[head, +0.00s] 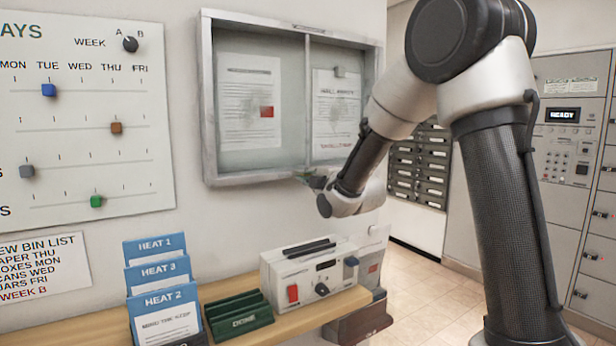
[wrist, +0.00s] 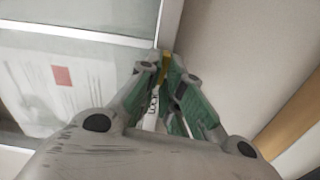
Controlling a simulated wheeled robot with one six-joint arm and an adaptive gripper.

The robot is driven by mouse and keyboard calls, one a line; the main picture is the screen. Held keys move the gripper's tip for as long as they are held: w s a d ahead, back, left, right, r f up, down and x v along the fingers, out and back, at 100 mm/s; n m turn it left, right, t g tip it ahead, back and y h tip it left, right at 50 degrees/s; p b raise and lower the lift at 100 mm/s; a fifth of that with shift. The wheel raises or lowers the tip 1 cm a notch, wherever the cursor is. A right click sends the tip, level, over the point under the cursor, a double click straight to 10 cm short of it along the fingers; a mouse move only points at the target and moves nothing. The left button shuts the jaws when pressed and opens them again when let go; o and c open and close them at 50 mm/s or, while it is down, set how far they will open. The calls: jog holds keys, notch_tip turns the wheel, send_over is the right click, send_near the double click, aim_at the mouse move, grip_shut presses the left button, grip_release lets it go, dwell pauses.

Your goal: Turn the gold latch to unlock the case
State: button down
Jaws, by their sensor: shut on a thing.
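The case (head: 206,110) is a grey-framed, glass-fronted notice case on the wall, with papers inside and a middle bar. Its frame (wrist: 60,33) also crosses the upper left of the wrist view. My gripper (head: 307,177) is at the lower edge of the case, near the middle bar. In the wrist view my gripper (wrist: 165,72) has its green-padded fingers closed around the gold latch (wrist: 165,63). Only a narrow upright gold strip shows between the fingertips. A white label with dark letters (wrist: 153,103), partly hidden, is beside the fingers. In the head view I cannot make out the latch.
Below the case a wooden shelf (head: 350,302) holds blue card holders (head: 158,275), a green rack (head: 238,313) and a white box with a red switch (head: 275,270). A board with sliders (head: 85,150) hangs at left. Grey lockers (head: 590,210) stand at right.

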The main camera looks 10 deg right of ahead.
jog(key=shift+f+n, duration=0.1)
jog(key=shift+n, duration=0.5)
jog(key=c, duration=1.6)
grip_release()
jog(key=v, duration=1.2)
